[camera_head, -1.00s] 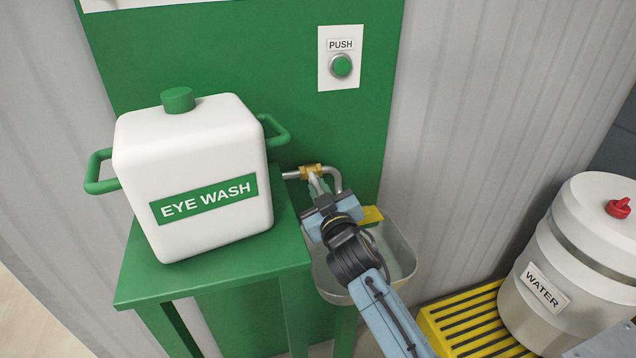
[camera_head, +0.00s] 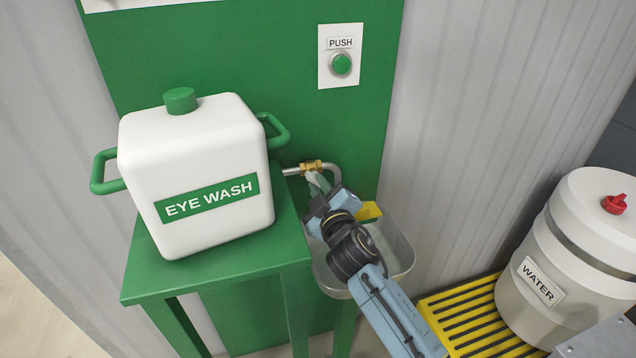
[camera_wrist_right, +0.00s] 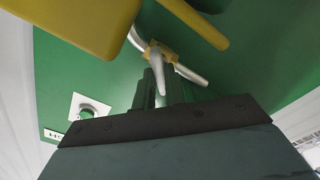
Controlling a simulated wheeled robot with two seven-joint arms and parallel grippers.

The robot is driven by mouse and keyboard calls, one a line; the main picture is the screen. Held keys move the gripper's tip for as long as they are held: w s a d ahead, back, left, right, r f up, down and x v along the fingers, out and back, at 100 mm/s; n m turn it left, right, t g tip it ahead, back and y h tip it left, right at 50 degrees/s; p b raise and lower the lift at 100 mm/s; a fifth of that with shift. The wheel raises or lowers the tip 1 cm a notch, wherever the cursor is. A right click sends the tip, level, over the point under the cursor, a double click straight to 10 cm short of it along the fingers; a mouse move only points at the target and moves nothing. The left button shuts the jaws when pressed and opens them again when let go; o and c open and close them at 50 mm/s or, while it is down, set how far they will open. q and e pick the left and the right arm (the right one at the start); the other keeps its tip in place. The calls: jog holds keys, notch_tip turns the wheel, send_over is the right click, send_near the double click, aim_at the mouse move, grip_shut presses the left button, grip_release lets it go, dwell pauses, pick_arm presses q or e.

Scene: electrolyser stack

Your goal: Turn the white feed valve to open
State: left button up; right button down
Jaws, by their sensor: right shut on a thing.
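The feed valve is a brass body (camera_head: 311,166) on a metal pipe in front of the green panel, right of the eye wash tank. Its short pale lever (camera_wrist_right: 158,68) shows in the right wrist view, coming from the brass body (camera_wrist_right: 160,50) down between the fingers. My right gripper (camera_head: 318,184) is at the valve, its fingers shut on this lever. The fingers hide part of the lever in the head view. My left gripper is not in view.
The white eye wash tank (camera_head: 195,165) stands on a green table (camera_head: 145,285) close to the left. A metal basin (camera_head: 400,262) with a yellow paddle (camera_head: 369,211) lies below my gripper. A push button (camera_head: 341,65) is above. A white water barrel (camera_head: 590,240) stands right.

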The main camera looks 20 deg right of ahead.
jog(key=shift+n+p, duration=0.7)
jog(key=shift+n, duration=1.6)
jog(key=n+p, duration=0.1)
jog(key=n, duration=0.2)
jog(key=shift+n, duration=0.4)
jog(key=c, duration=1.3)
grip_release()
jog(key=shift+s, duration=0.1)
